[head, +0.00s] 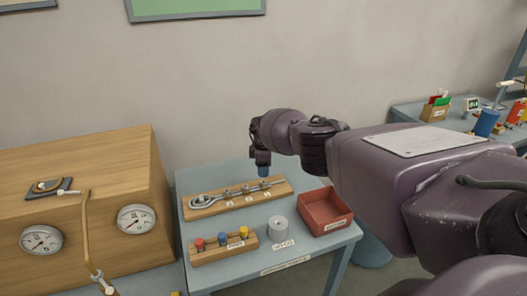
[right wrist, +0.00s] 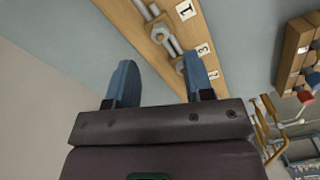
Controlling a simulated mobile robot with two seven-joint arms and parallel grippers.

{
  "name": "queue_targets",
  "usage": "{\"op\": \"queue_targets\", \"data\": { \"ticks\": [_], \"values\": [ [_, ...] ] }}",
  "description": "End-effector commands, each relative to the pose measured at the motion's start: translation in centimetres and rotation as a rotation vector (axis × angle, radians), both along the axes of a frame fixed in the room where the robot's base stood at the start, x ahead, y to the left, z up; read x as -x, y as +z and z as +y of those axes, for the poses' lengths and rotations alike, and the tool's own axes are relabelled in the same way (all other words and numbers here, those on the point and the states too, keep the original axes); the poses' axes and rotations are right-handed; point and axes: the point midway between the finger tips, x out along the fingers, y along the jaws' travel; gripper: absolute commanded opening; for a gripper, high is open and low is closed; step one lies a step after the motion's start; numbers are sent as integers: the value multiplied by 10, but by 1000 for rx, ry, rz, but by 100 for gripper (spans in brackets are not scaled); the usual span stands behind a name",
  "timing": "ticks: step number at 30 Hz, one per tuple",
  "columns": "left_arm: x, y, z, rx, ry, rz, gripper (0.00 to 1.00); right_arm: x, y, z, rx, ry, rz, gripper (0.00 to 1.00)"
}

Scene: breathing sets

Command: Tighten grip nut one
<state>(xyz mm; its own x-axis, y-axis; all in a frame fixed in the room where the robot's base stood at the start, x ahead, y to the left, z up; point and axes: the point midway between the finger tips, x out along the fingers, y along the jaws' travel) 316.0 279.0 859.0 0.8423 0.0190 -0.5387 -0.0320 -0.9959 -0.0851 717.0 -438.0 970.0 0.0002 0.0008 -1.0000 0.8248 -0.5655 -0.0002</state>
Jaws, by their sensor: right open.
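A wooden board (head: 222,206) on the blue-grey table holds a metal rod assembly (head: 222,196) with nut-like parts and small number labels. In the right wrist view the board (right wrist: 188,43) runs diagonally, with metal nuts (right wrist: 163,34) and labels reading 1 (right wrist: 185,10), 3 and 2. Which nut is grip nut one I cannot tell for sure. My right gripper (head: 263,170) is above the board's right end. In the right wrist view its blue fingers (right wrist: 158,62) are apart, with nothing between them. My left gripper is not in view.
A red tray (head: 325,223) stands right of the board. A grey cylinder (head: 281,231) and a wooden block with red, blue and yellow knobs (head: 224,247) are in front. A wooden cabinet with gauges (head: 136,219) stands left. A second table with several items is at the back right.

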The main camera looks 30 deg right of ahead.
Motion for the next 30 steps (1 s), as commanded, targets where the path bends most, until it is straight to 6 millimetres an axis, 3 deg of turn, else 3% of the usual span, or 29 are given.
{"op": "queue_targets", "data": {
  "ticks": [15,30],
  "values": [
    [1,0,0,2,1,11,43,1,42,0,1,2,1,48],
    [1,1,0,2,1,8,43,1,47,0,1,0,1,48]
  ]
}}
